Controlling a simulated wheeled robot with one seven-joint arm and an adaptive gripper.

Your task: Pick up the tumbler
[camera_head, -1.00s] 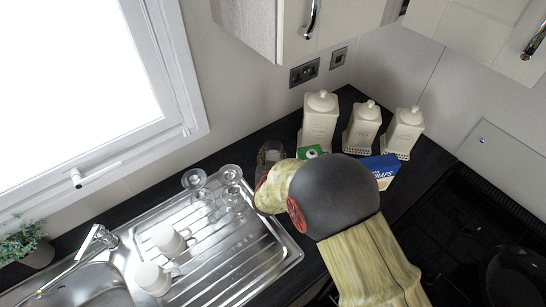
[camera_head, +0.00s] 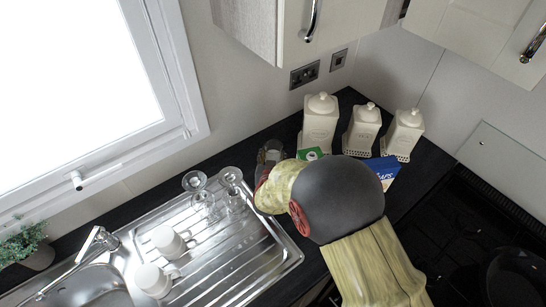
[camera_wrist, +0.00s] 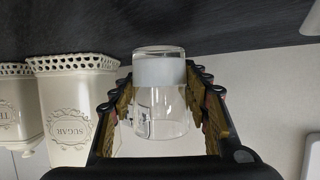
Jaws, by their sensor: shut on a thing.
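The tumbler (camera_wrist: 160,100) is a clear glass with a whitish band, and it shows upside down in the wrist view, between the fingers of my gripper (camera_wrist: 165,105). The gripper is shut on it, with a ribbed finger on each side. In the head view the tumbler (camera_head: 272,152) shows only in part, at the left of the box and behind my wrist. I cannot tell whether the tumbler still touches the worktop.
Cream canisters (camera_head: 361,130) stand in the back corner. A green box (camera_head: 312,153) and a blue box (camera_head: 384,168) are close to my arm. Glasses (camera_head: 231,178) and white mugs (camera_head: 168,241) stand on the steel drainer (camera_head: 232,262) at left. A dark hob (camera_head: 470,230) is at right.

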